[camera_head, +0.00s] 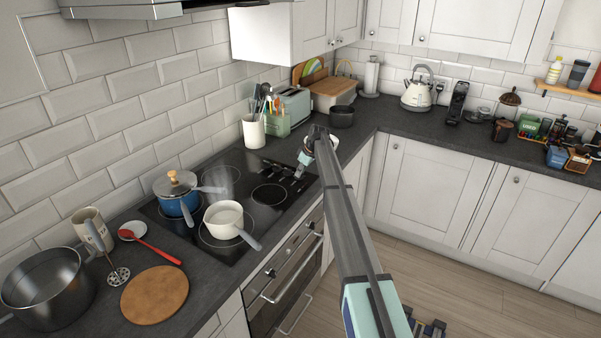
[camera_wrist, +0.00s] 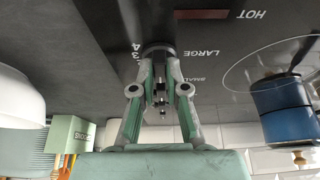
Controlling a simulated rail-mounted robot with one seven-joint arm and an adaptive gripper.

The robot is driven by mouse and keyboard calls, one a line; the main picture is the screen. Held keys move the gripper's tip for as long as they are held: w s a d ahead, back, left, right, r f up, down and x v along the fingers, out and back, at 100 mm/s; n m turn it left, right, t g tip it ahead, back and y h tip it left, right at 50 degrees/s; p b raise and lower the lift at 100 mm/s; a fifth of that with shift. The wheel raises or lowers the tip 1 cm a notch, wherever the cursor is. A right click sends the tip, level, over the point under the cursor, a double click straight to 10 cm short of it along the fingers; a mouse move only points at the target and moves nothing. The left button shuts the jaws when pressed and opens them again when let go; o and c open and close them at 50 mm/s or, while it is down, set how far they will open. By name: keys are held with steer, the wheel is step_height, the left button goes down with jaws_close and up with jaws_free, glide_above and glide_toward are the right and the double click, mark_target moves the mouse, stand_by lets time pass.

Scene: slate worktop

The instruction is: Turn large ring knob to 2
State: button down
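The black hob (camera_head: 262,222) is at the left in the head view, with its control strip at the right end, partly hidden by my gripper (camera_head: 303,168). In the wrist view, seen upside down, a dark round knob (camera_wrist: 157,46) sits between the fingertips of my gripper (camera_wrist: 158,58). The fingers are close together and appear closed on its sides. The word LARGE is printed beside this knob, and the numbers 2, 3 and 4 show on its other side. The knob's pointer is hidden, so its setting cannot be read.
A white saucepan (camera_head: 224,217) and a blue lidded pot (camera_head: 176,196) stand on the hob. A utensil crock (camera_head: 253,131), a green box (camera_head: 277,124) and a toaster (camera_head: 296,104) stand behind my gripper. In the wrist view a red HOT indicator (camera_wrist: 201,14) shows.

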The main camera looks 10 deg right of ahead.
steer(key=shift+s+f+m+b, duration=0.15)
steer(key=shift+m+b, duration=0.15)
steer(key=shift+b, duration=0.25)
steer(key=shift+f+m+h+b, duration=0.1)
steer(key=shift+m+h+b, duration=0.2)
steer(key=shift+m+b, duration=0.35)
steer(key=m+t+h+b, duration=0.1)
steer(key=m+b, duration=0.2)
steer(key=shift+a, duration=0.15)
steer(key=m+h+b, duration=0.1)
steer(key=m+b, duration=0.1)
steer(key=m, duration=0.1)
steer(key=shift+a+m+t, duration=0.15)
steer(key=shift+m+t, duration=0.15)
steer(key=shift+m, duration=0.05)
steer(key=shift+r+m+h+b, duration=0.2)
steer(key=shift+m+h+b, duration=0.65)
steer(key=shift+m, duration=0.65)
steer(key=c, duration=1.2)
jaws_free()
